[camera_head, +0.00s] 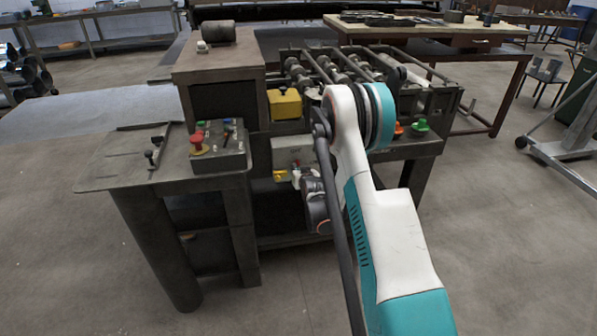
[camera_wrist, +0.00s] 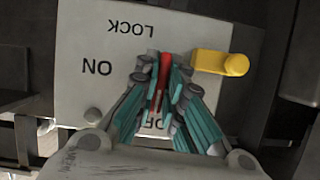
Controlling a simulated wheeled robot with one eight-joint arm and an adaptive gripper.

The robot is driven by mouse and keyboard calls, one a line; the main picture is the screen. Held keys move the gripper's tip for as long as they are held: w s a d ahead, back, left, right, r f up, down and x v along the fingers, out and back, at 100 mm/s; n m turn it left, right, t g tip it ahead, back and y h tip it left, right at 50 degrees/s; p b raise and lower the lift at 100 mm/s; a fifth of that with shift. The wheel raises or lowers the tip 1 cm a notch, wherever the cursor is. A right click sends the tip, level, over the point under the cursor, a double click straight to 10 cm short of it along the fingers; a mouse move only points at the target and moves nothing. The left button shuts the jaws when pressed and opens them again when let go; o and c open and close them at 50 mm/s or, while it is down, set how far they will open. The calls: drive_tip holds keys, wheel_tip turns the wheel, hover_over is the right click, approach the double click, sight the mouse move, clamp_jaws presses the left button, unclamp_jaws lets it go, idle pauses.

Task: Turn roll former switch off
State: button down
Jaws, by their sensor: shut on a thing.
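The roll former's switch is on a pale grey panel (camera_wrist: 95,40) marked LOCK, ON and a partly hidden label that seems to read OFF. The lettering of LOCK and ON is upside down in the wrist view. The switch's red lever (camera_wrist: 165,66) stands between the fingers of my gripper (camera_wrist: 162,80), which is shut on it. The fingers cover much of the lever and the last label, so its exact position cannot be told. In the head view my gripper (camera_head: 297,175) is at the panel (camera_head: 292,150) on the machine's front, partly hidden by my arm.
A yellow handle (camera_wrist: 220,63) sticks out beside the lever. A control box (camera_head: 218,145) with a red mushroom button (camera_head: 197,142) stands on the table to the left. A yellow box (camera_head: 284,104) sits above the panel. Open floor lies in front.

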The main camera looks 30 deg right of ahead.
drive_tip(key=shift+n+h, duration=0.3)
drive_tip(key=shift+n, duration=0.1)
drive_tip(key=c, duration=1.7)
unclamp_jaws()
drive_tip(key=shift+w+f, duration=0.1)
drive_tip(key=v, duration=0.7)
drive_tip(key=shift+s, duration=0.2)
drive_tip(key=shift+a+r, duration=0.1)
drive_tip(key=shift+r, duration=0.15)
